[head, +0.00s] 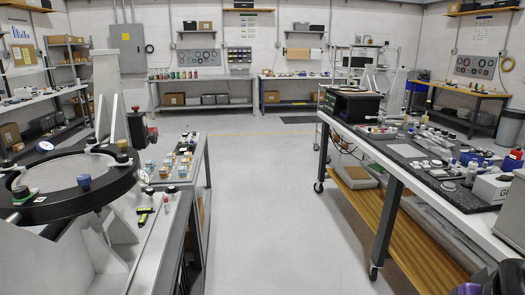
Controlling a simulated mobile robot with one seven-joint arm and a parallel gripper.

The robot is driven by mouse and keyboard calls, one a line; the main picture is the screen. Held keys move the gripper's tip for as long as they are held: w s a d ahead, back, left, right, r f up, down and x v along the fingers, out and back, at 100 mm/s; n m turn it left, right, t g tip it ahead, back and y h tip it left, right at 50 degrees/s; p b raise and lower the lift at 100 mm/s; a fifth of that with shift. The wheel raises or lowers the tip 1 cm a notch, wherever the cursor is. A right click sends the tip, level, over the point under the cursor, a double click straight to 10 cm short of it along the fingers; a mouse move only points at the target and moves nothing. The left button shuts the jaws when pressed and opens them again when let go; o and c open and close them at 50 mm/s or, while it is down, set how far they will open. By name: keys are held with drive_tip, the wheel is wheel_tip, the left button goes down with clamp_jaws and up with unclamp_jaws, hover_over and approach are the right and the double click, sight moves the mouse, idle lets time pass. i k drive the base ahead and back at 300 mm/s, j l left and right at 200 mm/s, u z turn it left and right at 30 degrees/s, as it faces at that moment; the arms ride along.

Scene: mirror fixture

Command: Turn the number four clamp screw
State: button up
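The mirror fixture stands at the left, with a black ring (60,205) around a grey round mirror face (60,173).
A small side table (190,143) with small parts adjoins the fixture. A long bench (405,175) crowded with tools and a black box (350,104) runs along the right. The grey floor (265,200) between them is clear. Benches and shelves line the far wall.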

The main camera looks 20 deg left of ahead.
sight(21, 194)
drive_tip(key=i+u, duration=0.2)
drive_tip(key=u, duration=0.25)
drive_tip(key=i+u, duration=0.2)
drive_tip(key=u, duration=0.25)
drive_tip(key=i+l+u, duration=0.1)
drive_tip(key=u, duration=0.35)
drive_tip(key=i+l+u, duration=0.2)
drive_tip(key=u, duration=0.3)
drive_tip(key=i+l+u, duration=0.15)
drive_tip(key=u, duration=0.3)
drive_tip(key=i+l+u, duration=0.1)
drive_tip(key=l+u, duration=0.55)
drive_tip(key=u, duration=0.25)
